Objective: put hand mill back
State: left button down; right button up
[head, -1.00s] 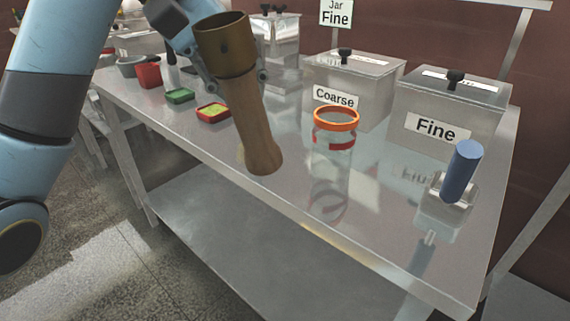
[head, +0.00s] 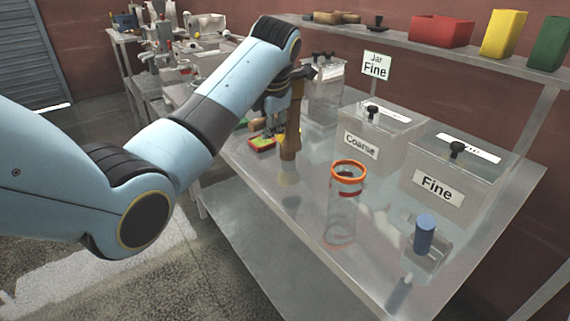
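The hand mill (head: 290,143), a slim brown wooden body, is upright at the middle of the metal table, just beyond the jar. Its upper part is partly hidden by my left gripper (head: 283,112), which is around it and looks shut on it. The mill's foot is at or just above the tabletop; I cannot tell which. Its reflection shows right below. My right gripper is not in view.
A clear jar with an orange rim (head: 341,205) stands in front of the Coarse box (head: 372,143). The Fine box (head: 455,180) and a blue-handled tool (head: 424,235) are at the right. A green-and-red tray (head: 261,143) lies left of the mill. A shelf (head: 380,37) runs behind.

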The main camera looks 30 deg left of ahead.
pick_arm(q)
notch_tip(320, 180, down, 9)
jog(key=shift+p, duration=0.3)
jog(key=c, duration=1.9)
grip_release()
jog(key=shift+f, duration=0.15)
jog(key=shift+c, duration=0.2)
jog(key=o, duration=0.5)
jog(key=shift+o, duration=0.2)
jog(key=shift+r, duration=0.45)
jog(key=v, duration=1.1)
jog(key=shift+s+r, duration=0.15)
jog(key=shift+r, duration=0.05)
